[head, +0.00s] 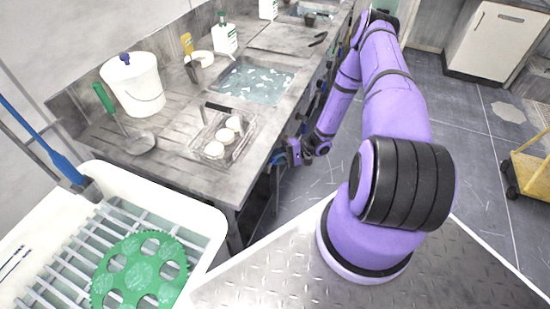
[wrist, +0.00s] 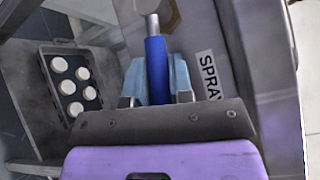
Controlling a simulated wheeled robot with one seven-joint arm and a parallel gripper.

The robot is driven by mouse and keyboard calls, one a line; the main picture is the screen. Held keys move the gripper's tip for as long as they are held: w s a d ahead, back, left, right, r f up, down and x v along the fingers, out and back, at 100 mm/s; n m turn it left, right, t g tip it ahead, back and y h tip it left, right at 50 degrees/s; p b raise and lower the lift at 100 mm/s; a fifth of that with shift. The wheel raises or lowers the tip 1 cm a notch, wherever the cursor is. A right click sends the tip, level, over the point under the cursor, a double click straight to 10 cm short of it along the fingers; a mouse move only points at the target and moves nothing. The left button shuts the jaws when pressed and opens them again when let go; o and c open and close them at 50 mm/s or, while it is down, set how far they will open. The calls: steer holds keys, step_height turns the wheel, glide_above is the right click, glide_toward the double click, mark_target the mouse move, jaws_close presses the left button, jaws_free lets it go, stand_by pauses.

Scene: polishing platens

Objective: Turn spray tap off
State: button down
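The spray tap's blue lever (wrist: 157,72) shows in the wrist view with a bare metal end at its top. It runs up and down the picture. A white label (wrist: 209,74) reading "SPRA", its end hidden by my gripper, is on the grey panel to its right. My gripper (wrist: 158,84) has its pale blue finger pads on both sides of the lever. The pads appear flush against it, so the gripper looks shut on it. In the head view my gripper (head: 300,152) is low at the bench's front edge, and the lever cannot be made out there.
A bench holds a water-filled sink (head: 256,82), a wire basket (head: 222,138) with white discs, a white bucket (head: 133,86) and bottles. A dark tray (wrist: 70,83) of pale discs shows left in the wrist view. A yellow cart (head: 532,166) stands right on open floor.

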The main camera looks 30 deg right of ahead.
steer(key=shift+f, duration=0.15)
steer(key=s+a+f+m+t, duration=0.2)
steer(key=m+t, duration=0.5)
steer(key=m, duration=0.4)
steer(key=s+a+f+m+t+y, duration=0.1)
steer(key=a+f+m+t, duration=0.2)
steer(key=m+t, duration=0.5)
steer(key=shift+s+a+f+m, duration=0.2)
steer(key=shift+s+m, duration=0.15)
steer(key=shift+m, duration=1.05)
steer(key=c, duration=1)
jaws_free()
steer(key=shift+s, duration=0.1)
